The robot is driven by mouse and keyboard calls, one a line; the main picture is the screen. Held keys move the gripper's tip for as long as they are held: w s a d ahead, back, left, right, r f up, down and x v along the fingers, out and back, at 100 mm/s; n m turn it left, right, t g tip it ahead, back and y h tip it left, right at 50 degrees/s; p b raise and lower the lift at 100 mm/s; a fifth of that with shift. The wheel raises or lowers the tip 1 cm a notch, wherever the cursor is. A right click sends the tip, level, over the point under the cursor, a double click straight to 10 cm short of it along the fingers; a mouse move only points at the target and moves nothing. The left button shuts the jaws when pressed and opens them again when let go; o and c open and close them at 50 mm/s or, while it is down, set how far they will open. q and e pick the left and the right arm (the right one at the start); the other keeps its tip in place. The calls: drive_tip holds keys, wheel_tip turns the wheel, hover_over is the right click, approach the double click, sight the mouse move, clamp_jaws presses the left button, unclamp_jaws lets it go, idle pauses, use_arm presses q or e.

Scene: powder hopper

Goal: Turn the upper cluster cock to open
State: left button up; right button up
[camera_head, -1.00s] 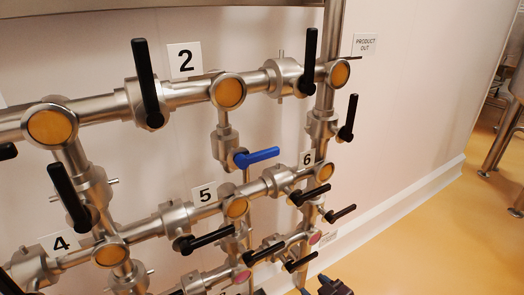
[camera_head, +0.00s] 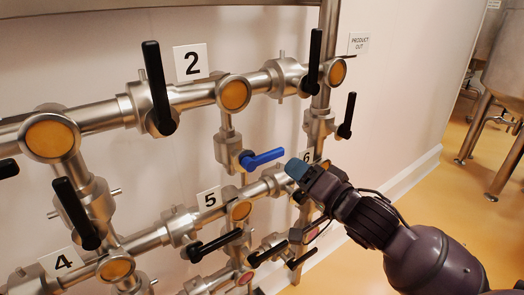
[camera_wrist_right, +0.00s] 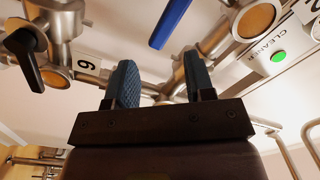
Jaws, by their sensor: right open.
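A cock with a blue lever (camera_head: 263,158) sits on the vertical branch pipe below the plate marked 2. Its lever points right and slightly up. It shows in the right wrist view as a blue bar (camera_wrist_right: 170,22) at the top. The frames do not label which cock is the upper cluster one. My right gripper (camera_head: 297,170) is in front of the pipes, right of and a little below the blue lever, apart from it. In the right wrist view its two blue-grey fingers (camera_wrist_right: 160,78) stand apart with nothing between them. My left gripper is not in view.
Black-levered cocks surround the blue one: tall levers (camera_head: 158,88) (camera_head: 315,61) above, one at the right (camera_head: 347,116), others below (camera_head: 215,246). My arm hides part of the lower cluster near plate 6 (camera_head: 307,156). Open floor (camera_head: 410,185) lies right.

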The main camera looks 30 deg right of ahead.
sight(276, 157)
drive_tip(key=m+b, duration=0.1)
drive_tip(key=m, duration=0.1)
drive_tip(key=w+m+b, duration=0.1)
drive_tip(key=m, duration=0.2)
drive_tip(key=w+m+b, duration=0.1)
drive_tip(key=m, duration=0.1)
drive_tip(key=shift+w+a+m+b, duration=0.25)
drive_tip(key=shift+a+m+b, duration=0.05)
drive_tip(key=shift+a+m, duration=0.1)
drive_tip(key=w, duration=0.4)
drive_tip(key=w+b, duration=0.1)
drive_tip(key=w, duration=0.1)
drive_tip(key=shift+a+r, duration=0.2)
drive_tip(key=shift+r, duration=0.05)
drive_tip(key=shift+w, duration=0.95)
drive_tip(key=shift+a+h, duration=0.1)
drive_tip(key=shift+h, duration=0.3)
clamp_jaws()
